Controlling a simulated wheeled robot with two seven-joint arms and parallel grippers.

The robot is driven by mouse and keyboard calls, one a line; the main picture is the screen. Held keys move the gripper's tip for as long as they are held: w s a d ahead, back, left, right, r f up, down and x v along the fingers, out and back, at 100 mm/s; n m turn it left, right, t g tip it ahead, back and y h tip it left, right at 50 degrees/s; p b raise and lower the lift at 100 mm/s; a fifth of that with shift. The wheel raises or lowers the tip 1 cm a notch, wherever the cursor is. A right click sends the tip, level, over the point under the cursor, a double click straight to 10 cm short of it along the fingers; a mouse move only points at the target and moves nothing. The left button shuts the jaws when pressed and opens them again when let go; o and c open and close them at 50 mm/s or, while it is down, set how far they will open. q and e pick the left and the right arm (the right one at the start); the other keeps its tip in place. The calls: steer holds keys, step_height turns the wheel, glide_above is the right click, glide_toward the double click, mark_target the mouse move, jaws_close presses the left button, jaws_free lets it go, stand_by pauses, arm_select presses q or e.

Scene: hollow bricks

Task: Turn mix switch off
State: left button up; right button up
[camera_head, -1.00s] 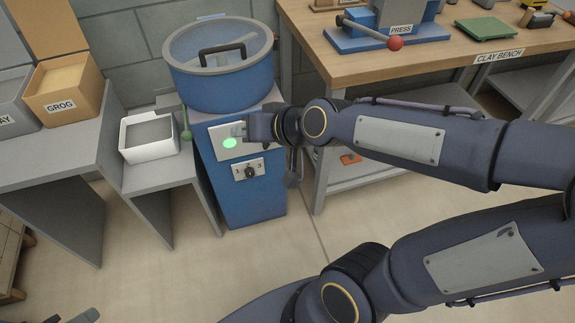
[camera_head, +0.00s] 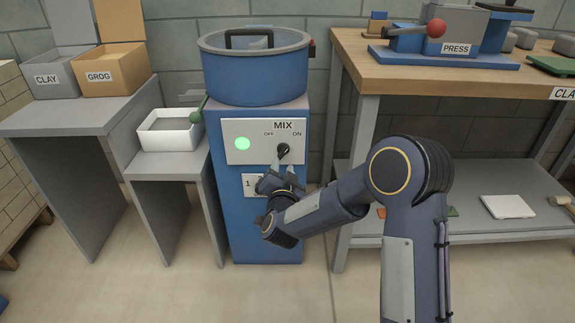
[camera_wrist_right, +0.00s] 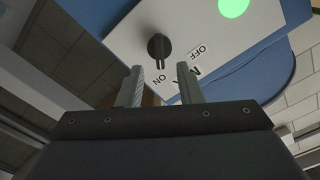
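The mix switch (camera_head: 284,150) is a black knob on the white MIX panel (camera_head: 262,156) of the blue mixer. Its pointer leans toward the ON label, and the green lamp (camera_head: 242,143) beside it is lit. My right gripper (camera_head: 281,178) is just below the switch. In the right wrist view the two fingers of my right gripper (camera_wrist_right: 160,80) are apart with nothing between them. The switch (camera_wrist_right: 159,47) is beyond the fingertips, apart from them. My left gripper is not in view.
The blue mixer drum (camera_head: 255,75) with a lid handle stands on top. A wooden bench (camera_head: 400,78) with a press stands to the right. The lower number panel (camera_head: 249,185) is partly hidden by my gripper.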

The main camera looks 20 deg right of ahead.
mark_target(283, 154)
steer(key=b+x, duration=0.1)
steer(key=x, duration=0.4)
steer(key=shift+w+d, duration=0.1)
steer(key=shift+w, duration=0.2)
jaws_close()
